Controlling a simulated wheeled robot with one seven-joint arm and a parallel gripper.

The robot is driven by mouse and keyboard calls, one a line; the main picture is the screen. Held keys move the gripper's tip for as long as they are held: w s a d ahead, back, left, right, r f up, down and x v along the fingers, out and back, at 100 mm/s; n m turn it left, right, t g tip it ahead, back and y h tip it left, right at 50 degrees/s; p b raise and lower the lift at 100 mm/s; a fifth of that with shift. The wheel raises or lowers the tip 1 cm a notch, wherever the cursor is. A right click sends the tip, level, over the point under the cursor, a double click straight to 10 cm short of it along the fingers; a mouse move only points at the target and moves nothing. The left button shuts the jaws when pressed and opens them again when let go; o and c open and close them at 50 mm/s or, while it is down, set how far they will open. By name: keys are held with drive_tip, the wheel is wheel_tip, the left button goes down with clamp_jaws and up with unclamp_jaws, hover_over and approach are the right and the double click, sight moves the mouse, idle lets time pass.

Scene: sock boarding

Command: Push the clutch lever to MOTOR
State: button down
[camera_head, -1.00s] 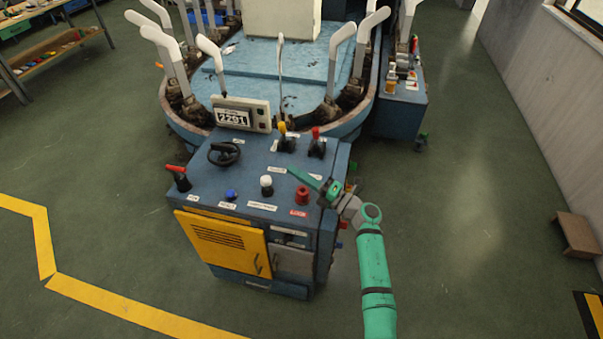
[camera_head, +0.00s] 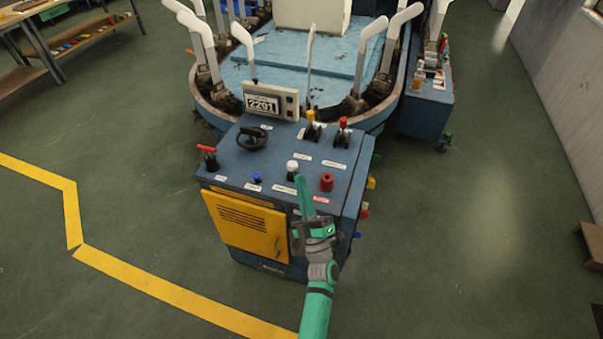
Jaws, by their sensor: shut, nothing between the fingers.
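The blue control cabinet (camera_head: 225,165) carries several levers and knobs. A lever with a red T-shaped handle (camera_head: 207,149) stands at its left edge. A yellow-topped lever (camera_head: 310,116) and a red-topped lever (camera_head: 343,122) stand at the back right. A white-knobbed control (camera_head: 292,167) is near the front middle. The labels are too small to read, so I cannot tell which is the clutch lever. My gripper (camera_head: 301,182) is shut and empty, pointing away from me just in front of the white knob. Whether it touches anything is unclear.
A red button (camera_head: 326,182), a blue button (camera_head: 257,177) and a black handwheel (camera_head: 251,138) share the panel. A display (camera_head: 270,101) reads 2291. Behind is a machine ringed by white sock forms (camera_head: 370,45).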

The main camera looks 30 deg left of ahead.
drive_tip(key=s+d+f+m+t+h, duration=0.2)
drive_tip(key=s+d+f+m+h, duration=0.3)
drive_tip(key=s+d+m+h, duration=0.5)
drive_tip(key=s+d+f+m+t+h, duration=0.2)
drive_tip(key=s+d+f+m+h, duration=0.2)
drive_tip(key=s+d+m+h, duration=0.55)
drive_tip(key=s+d+r+m+g, duration=0.1)
drive_tip(key=s+d+g, duration=0.3)
drive_tip(key=s+d, duration=0.7)
drive_tip(key=s+m, duration=0.1)
drive_tip(key=s, duration=0.3)
drive_tip(key=shift+s+d+m+g, duration=0.2)
drive_tip(key=shift+s+m+g, duration=0.05)
drive_tip(key=shift+m+g, duration=0.15)
